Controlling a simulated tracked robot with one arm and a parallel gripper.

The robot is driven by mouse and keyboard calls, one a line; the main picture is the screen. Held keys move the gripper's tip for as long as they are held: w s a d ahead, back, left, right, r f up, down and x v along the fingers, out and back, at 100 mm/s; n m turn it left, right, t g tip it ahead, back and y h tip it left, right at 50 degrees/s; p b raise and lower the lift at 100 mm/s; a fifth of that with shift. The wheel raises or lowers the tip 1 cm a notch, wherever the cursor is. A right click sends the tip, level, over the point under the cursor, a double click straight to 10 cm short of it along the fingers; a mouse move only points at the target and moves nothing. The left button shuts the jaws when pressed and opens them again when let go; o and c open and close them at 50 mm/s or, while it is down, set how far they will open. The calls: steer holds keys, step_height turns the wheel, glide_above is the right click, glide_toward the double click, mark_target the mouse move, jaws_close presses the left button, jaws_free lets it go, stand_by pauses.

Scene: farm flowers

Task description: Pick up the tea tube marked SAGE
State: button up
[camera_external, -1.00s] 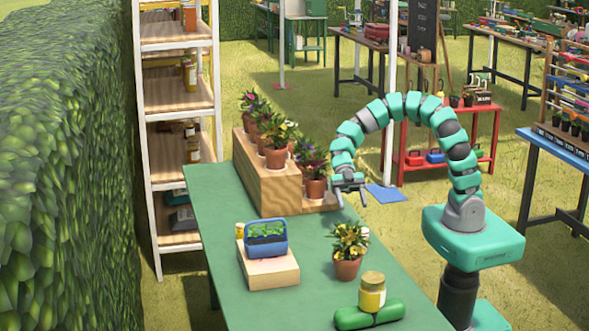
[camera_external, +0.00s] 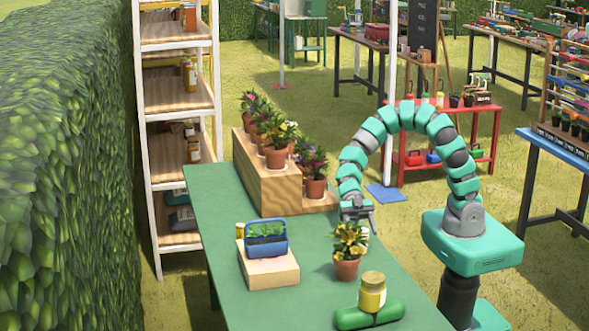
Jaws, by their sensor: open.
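No SAGE lettering can be read at this size, so I cannot tell which thing is the SAGE tea tube. A pale tube-like thing (camera_external: 365,233) shows in part behind the yellow-flowered potted plant (camera_external: 347,262) on the green table. Another small yellow container (camera_external: 240,231) shows in part left of the blue basket. My gripper (camera_external: 359,217) is open and points down, just above and behind the potted plant, close to the pale thing. Nothing shows between its fingers. The flowers and leaves hide part of this spot.
A blue basket (camera_external: 266,244) of greens stands on a wooden block (camera_external: 268,270). A yellow jar (camera_external: 372,295) stands at a green roll (camera_external: 368,315) in front. A stepped wooden stand (camera_external: 265,182) with several potted flowers is at the back left. The table's (camera_external: 318,245) middle is bare.

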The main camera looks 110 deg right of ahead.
mark_target(365, 233)
steer(key=shift+f+x, duration=0.25)
steer(key=shift+x, duration=1.5)
steer(key=c, duration=1.1)
steer(key=shift+r, duration=0.1)
steer(key=shift+r, duration=0.9)
steer(key=shift+s+r+p, duration=0.15)
steer(key=shift+r+p, duration=0.2)
steer(key=shift+r, duration=0.65)
steer(key=s+d+b, duration=0.1)
steer(key=s, duration=0.4)
steer(key=s+d+b, duration=0.1)
steer(key=s, duration=0.4)
steer(key=s+d+r+b, duration=0.1)
steer(key=s+b, duration=0.1)
steer(key=s, duration=0.3)
steer(key=shift+s+d, duration=0.15)
steer(key=shift+d, duration=0.2)
